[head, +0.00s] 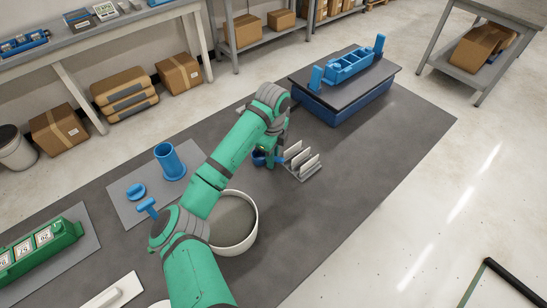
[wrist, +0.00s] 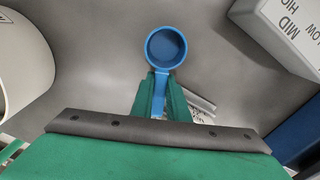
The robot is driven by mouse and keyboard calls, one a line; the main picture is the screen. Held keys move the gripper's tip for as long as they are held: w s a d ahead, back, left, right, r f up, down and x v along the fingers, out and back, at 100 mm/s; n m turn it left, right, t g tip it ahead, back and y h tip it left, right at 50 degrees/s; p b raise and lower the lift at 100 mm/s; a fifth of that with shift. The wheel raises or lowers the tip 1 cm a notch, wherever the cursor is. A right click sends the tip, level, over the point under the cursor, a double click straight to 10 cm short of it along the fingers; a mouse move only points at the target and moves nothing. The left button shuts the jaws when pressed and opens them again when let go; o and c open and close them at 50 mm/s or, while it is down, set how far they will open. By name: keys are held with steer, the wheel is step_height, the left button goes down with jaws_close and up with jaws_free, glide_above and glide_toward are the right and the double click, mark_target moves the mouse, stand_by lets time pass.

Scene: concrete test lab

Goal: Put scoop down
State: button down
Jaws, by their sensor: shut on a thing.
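The blue scoop (wrist: 167,68) shows in the wrist view with its round, empty-looking cup facing the camera. My gripper (wrist: 159,90) is shut on its handle, one green finger on each side. In the head view the scoop (head: 258,158) is a small blue shape just left of my gripper (head: 271,160), partly hidden by my arm. The scoop is over the dark grey mat (head: 335,200); I cannot tell if it touches it.
A grey rack with upright white plates (head: 303,165) stands close right of my gripper. A white tub of grey material (head: 235,222) is nearer. A blue cylinder (head: 170,160) is left; a blue bin with a lid (head: 340,103) is behind. The mat's right part is clear.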

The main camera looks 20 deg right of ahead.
steer(key=c, duration=1.7)
jaws_free()
steer(key=shift+a+f, duration=0.1)
steer(key=shift+a, duration=0.3)
steer(key=shift+d, duration=0.1)
steer(key=shift+r, duration=0.3)
step_height(320, 180, up, 12)
steer(key=shift+d+f, duration=0.1)
